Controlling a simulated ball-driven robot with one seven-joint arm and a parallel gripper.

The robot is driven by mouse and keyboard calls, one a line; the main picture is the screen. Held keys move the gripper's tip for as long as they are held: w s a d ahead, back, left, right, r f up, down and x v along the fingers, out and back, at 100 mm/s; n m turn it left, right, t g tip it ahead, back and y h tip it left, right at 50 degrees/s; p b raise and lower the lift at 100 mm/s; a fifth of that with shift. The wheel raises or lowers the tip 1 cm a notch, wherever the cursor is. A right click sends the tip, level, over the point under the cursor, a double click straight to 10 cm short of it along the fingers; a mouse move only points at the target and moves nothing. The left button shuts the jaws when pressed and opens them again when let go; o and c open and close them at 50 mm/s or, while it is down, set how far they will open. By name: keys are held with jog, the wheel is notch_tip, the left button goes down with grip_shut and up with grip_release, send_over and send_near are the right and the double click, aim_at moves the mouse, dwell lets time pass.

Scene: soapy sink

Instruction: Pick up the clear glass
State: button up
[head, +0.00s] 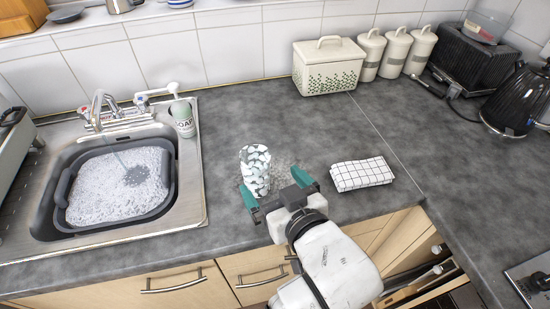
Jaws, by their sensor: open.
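My gripper (276,187) is open over the worktop, with its two teal fingertips apart and pointing away from me. A faint, see-through shape that looks like the clear glass (284,161) stands just beyond the opening between the fingertips. Its outline is hard to make out against the grey worktop. I cannot tell whether that fingertip touches the cup. Nothing shows between the fingers.
A folded white checked cloth (362,174) lies to the right of my gripper. A bread bin (328,72) and canisters stand at the back wall. The worktop between is clear.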

aim_at(260, 167)
jog(key=x, duration=0.4)
jog(key=shift+w+a+p, duration=0.2)
jog(key=shift+w+p, duration=0.15)
jog(key=shift+w, duration=0.05)
jog(key=shift+f+p+x, duration=0.1)
jog(key=shift+p+x, duration=0.3)
jog(key=shift+x, duration=1.1)
jog(key=shift+f+p+x, duration=0.15)
jog(key=shift+p+x, duration=0.2)
jog(key=shift+x, duration=1.1)
jog(key=shift+d, duration=0.1)
jog(key=shift+c, duration=0.2)
jog(key=c, duration=1.5)
jog(key=shift+r, duration=0.1)
jog(key=shift+c, duration=1)
